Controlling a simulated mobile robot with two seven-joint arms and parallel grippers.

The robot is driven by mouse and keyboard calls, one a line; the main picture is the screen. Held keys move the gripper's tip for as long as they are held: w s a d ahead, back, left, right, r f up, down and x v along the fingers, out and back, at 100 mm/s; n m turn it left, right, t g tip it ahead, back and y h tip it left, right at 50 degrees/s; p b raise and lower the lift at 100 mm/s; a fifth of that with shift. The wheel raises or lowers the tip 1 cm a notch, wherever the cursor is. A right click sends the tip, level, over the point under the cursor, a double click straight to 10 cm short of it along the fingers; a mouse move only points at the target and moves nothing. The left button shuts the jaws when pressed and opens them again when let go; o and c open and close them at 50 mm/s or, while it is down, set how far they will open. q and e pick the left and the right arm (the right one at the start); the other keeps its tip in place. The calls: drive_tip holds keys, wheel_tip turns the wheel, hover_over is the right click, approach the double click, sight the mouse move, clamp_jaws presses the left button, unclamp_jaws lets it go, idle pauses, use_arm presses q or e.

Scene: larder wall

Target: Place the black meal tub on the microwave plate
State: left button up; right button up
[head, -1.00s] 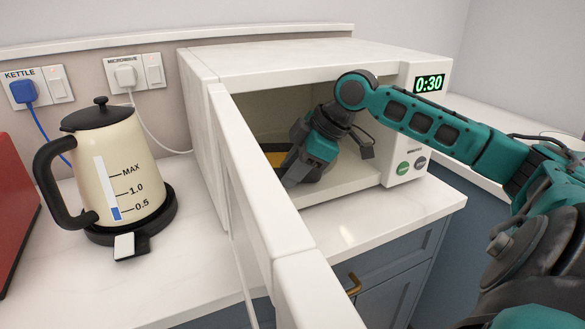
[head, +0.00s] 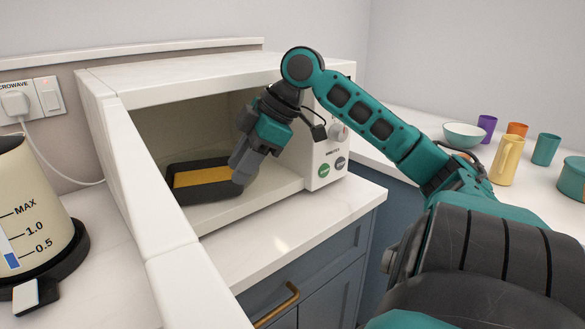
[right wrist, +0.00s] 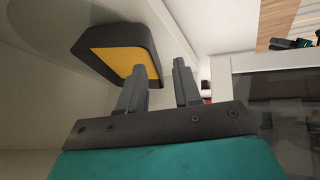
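The black meal tub (head: 185,195) with a yellow-orange top sits inside the open microwave (head: 110,110). It also shows in the right wrist view (right wrist: 122,58), tilted by the camera angle. A greyish disc edge, apparently the microwave plate (right wrist: 35,42), shows beside the tub there; how much of the tub rests on it is hidden. My right gripper (head: 238,180) is inside the microwave mouth at the tub's right end. In the right wrist view its fingers (right wrist: 160,80) are apart, with the tub beyond the left finger and nothing clearly held between them. My left gripper is out of view.
The open microwave door (head: 150,180) stands to the left of the opening. A cream kettle (head: 30,200) is at the far left. A bowl (head: 464,135), a yellow jug (head: 507,160) and several cups stand on the right counter. The counter before the microwave is clear.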

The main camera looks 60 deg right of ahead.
drive_tip(key=s+d, duration=0.4)
drive_tip(key=s, duration=0.3)
drive_tip(key=shift+s+d, duration=0.25)
drive_tip(key=shift+d, duration=0.1)
idle(0.4)
